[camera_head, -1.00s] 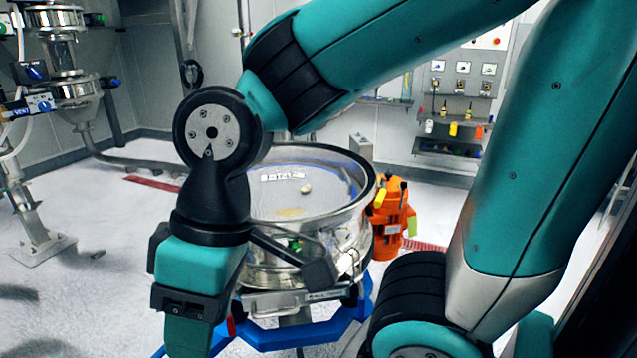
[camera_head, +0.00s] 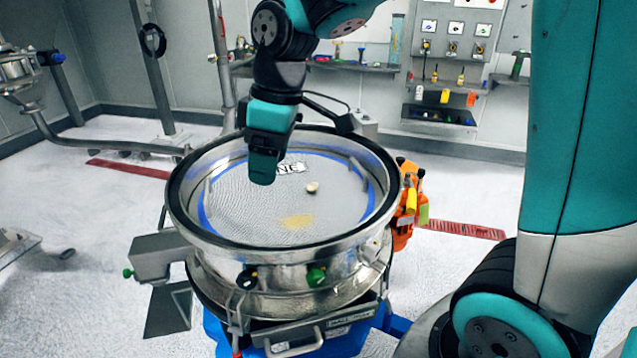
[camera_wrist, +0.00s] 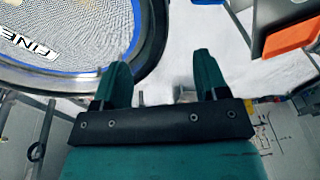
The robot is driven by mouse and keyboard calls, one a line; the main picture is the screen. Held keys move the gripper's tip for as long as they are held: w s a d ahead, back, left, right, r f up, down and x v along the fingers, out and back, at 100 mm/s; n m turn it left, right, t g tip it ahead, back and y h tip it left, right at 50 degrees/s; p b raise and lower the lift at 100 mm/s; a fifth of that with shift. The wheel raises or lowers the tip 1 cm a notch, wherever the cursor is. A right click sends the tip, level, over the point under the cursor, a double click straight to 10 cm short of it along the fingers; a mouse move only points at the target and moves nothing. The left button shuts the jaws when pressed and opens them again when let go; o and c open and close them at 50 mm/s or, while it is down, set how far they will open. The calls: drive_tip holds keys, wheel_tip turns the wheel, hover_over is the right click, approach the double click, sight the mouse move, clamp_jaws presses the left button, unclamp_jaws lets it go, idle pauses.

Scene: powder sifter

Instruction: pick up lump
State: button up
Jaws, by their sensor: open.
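The sifter is a round steel drum with a dark rim and a blue ring inside. My gripper (camera_head: 262,178) points down over the left back part of the sifter in the head view, left of the lump and apart from it. In the wrist view the two teal fingers of my gripper (camera_wrist: 157,85) stand apart with nothing between them. The lump does not show in the wrist view.
A patch of tan powder (camera_head: 298,221) lies on the mesh. The raised steel rim (camera_head: 385,165) surrounds it. An orange device (camera_head: 404,215) stands right of the sifter. A wall panel with a shelf (camera_head: 440,115) is at the back. Open floor lies to the left.

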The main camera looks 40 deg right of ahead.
drive_tip(key=w+d+f+n+h, duration=0.1)
drive_tip(key=w+d+f+n, duration=0.1)
drive_tip(key=w+d, duration=0.9)
drive_tip(key=n+h+p, duration=0.1)
drive_tip(key=n, duration=0.1)
hover_over(312, 184)
wheel_tip(312, 184, down, 3)
drive_tip(key=shift+g, duration=0.4)
wheel_tip(312, 184, down, 11)
drive_tip(key=p, duration=0.4)
drive_tip(key=shift+w+d+f, duration=0.1)
drive_tip(key=shift+d+f, duration=0.05)
wheel_tip(312, 184, down, 5)
drive_tip(key=p, duration=0.4)
drive_tip(key=shift+f, duration=0.7)
drive_tip(key=c, duration=1)
